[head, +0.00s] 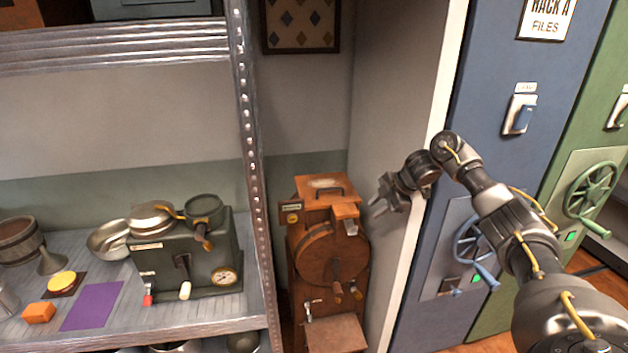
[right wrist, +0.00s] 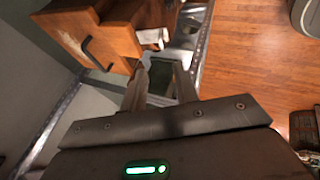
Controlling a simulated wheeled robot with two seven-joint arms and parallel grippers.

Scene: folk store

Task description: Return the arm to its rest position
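My right arm comes in from the lower right of the head view, bent at the elbow, in front of the blue cabinet. Its gripper (head: 378,205) is just right of the wooden machine (head: 325,245), near the white wall edge. In the right wrist view the gripper (right wrist: 162,75) has its two fingers apart with nothing visible between them. The wooden machine's top and dark handle (right wrist: 95,45) show at the upper left there. I cannot tell whether the fingertips touch the machine. My left gripper is not in view.
A metal shelf (head: 80,325) on the left holds a dark green machine (head: 185,260), bowls, a purple sheet (head: 92,306) and an orange block (head: 39,313). A blue cabinet (head: 500,90) and a green cabinet (head: 600,120) with handwheels stand right.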

